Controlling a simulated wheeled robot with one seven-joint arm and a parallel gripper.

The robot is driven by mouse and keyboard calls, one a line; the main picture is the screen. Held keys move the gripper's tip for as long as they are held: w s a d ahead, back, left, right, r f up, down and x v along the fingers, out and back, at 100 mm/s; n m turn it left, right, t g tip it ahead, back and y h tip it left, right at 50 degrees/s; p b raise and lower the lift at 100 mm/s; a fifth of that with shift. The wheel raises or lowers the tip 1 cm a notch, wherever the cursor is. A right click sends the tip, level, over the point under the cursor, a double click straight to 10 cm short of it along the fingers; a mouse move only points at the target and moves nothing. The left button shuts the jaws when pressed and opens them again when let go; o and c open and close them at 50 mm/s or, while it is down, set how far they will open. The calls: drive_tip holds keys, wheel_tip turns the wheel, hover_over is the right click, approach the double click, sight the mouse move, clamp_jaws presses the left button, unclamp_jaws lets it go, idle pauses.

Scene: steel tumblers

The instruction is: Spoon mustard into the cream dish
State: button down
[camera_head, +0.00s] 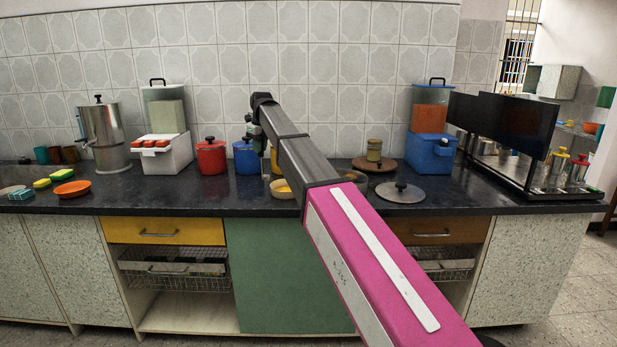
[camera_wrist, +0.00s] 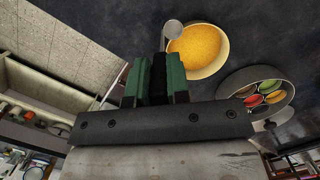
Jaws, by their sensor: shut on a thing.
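My gripper (camera_wrist: 156,74) is shut on a thin-handled spoon (camera_wrist: 172,29) with a round grey bowl. The bowl overlaps the left rim of the cream dish in the wrist view; I cannot tell its height or whether it holds anything. The cream dish (camera_wrist: 223,60) is round and holds a yellow fill. It also shows in the head view (camera_head: 284,194), partly behind my arm. A round tin (camera_wrist: 287,98) with several small cups of coloured spices sits to the right of the dish in the wrist view. Which cup holds mustard is unclear.
A red canister (camera_head: 211,157) and a blue canister (camera_head: 245,158) stand left of the dish. A flat steel lid (camera_head: 400,193) lies to the right. The counter's front edge (camera_head: 200,211) is close.

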drive_tip(key=s+d+r, duration=0.1)
drive_tip(key=d+r, duration=0.1)
drive_tip(key=d, duration=1)
drive_tip(key=s+d+r+t, duration=0.1)
drive_tip(key=d+r, duration=0.1)
drive_tip(key=d, duration=1.1)
drive_tip(key=s+d+r, duration=0.1)
drive_tip(key=d+r, duration=0.2)
drive_tip(key=d, duration=1)
drive_tip(key=shift+s, duration=0.2)
drive_tip(key=s+d+x, duration=0.1)
drive_tip(key=s+x, duration=0.1)
drive_tip(key=x, duration=0.9)
drive_tip(key=shift+f, duration=0.35)
drive_tip(key=shift+d+r, duration=0.1)
drive_tip(key=shift+r, duration=0.05)
drive_tip(key=w+v, duration=0.1)
drive_tip(key=v, duration=0.5)
drive_tip(key=shift+s+a+r, duration=0.25)
drive_tip(key=shift+s+a, duration=0.1)
drive_tip(key=shift+s, duration=0.05)
